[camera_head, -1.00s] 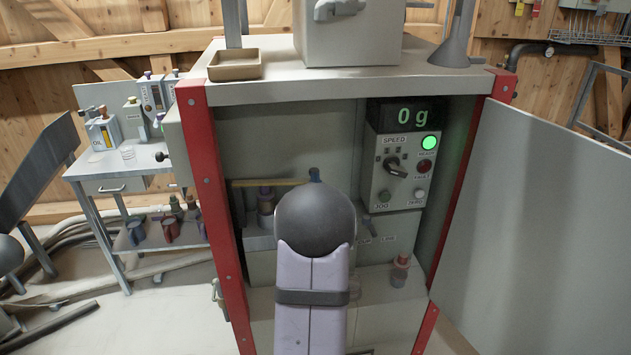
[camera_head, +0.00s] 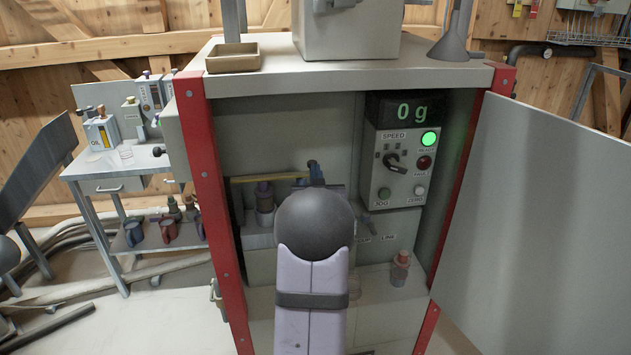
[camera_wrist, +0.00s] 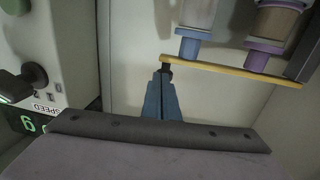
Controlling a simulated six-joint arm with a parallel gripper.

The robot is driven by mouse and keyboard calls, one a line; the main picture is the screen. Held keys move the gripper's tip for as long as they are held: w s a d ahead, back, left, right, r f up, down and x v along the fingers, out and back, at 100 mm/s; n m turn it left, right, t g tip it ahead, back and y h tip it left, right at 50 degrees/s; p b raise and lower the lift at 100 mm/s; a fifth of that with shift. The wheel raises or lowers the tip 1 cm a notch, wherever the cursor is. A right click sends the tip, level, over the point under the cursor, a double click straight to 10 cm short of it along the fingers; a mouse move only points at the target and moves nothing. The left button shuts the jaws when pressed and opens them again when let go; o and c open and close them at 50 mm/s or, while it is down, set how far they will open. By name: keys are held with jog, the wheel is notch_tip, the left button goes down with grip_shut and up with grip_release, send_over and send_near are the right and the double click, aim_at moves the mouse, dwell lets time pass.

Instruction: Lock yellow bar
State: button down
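The yellow bar (camera_head: 270,178) lies nearly level inside the open cabinet, across the front of a bottle-like fitting (camera_head: 265,203). In the wrist view the bar (camera_wrist: 230,71) runs below a blue-ended cylinder (camera_wrist: 190,45) and a purple-ended cylinder (camera_wrist: 262,50). My gripper (camera_head: 316,170) is at the bar's right end in the head view. In the wrist view my blue fingers (camera_wrist: 163,78) are close together, with a small dark piece between their tips and the bar's left end. I cannot tell whether they touch or hold it.
The control panel (camera_head: 401,150) reads 0 g with a green light lit. The cabinet door (camera_head: 545,215) stands open at right. A red post (camera_head: 203,180) edges the left side. A small red-capped bottle (camera_head: 400,268) stands on the lower ledge.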

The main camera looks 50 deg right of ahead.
jog(key=shift+r, duration=0.25)
jog(key=s+d+b+v, duration=0.1)
jog(key=b+v, duration=0.1)
jog(key=v, duration=1.2)
jog(key=shift+f+b, duration=0.2)
jog(key=shift+b, duration=0.15)
jog(key=shift+s, duration=0.1)
